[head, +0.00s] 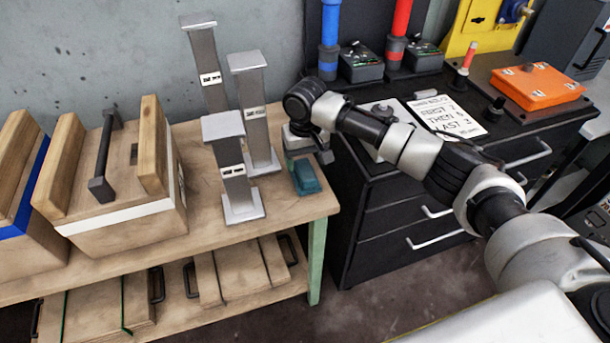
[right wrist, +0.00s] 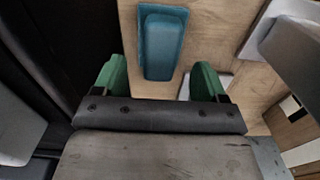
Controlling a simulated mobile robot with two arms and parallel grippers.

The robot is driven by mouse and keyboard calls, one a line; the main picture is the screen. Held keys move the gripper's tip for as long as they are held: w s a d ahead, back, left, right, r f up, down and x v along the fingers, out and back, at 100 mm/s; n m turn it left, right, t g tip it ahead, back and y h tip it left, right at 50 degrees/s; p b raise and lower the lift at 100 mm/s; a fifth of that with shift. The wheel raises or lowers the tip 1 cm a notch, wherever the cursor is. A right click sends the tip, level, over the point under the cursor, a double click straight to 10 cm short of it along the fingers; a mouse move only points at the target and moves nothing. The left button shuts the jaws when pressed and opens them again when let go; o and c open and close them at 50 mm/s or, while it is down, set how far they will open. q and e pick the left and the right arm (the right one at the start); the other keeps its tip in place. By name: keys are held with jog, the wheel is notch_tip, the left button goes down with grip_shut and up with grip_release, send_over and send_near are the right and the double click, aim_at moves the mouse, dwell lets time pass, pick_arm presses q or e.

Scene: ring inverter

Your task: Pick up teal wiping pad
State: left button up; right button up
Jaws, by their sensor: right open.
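The teal wiping pad (head: 306,178) lies on the wooden bench top near its right end. It also shows in the right wrist view (right wrist: 161,43), at the top middle. My right gripper (head: 303,152) hangs just behind the pad in the head view, pointing down. In the right wrist view its two green fingers (right wrist: 156,82) are spread apart with nothing between them. The pad lies ahead of the fingertips, roughly in line with the gap, and looks apart from them. The exact height of the fingers above the bench is hard to tell. My left gripper is not in view.
Several grey metal posts (head: 232,165) stand on the wooden bench (head: 203,195) left of the pad. A wooden box with a black handle (head: 104,155) stands farther left. A black drawer cabinet (head: 390,215) is right of the bench, with an orange case (head: 537,86) on top.

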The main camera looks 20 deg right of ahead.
aim_at(306, 168)
notch_tip(306, 168, down, 4)
jog(key=shift+f, duration=0.15)
jog(key=c, duration=0.3)
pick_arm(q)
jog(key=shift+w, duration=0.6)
pick_arm(e)
jog(key=c, duration=0.8)
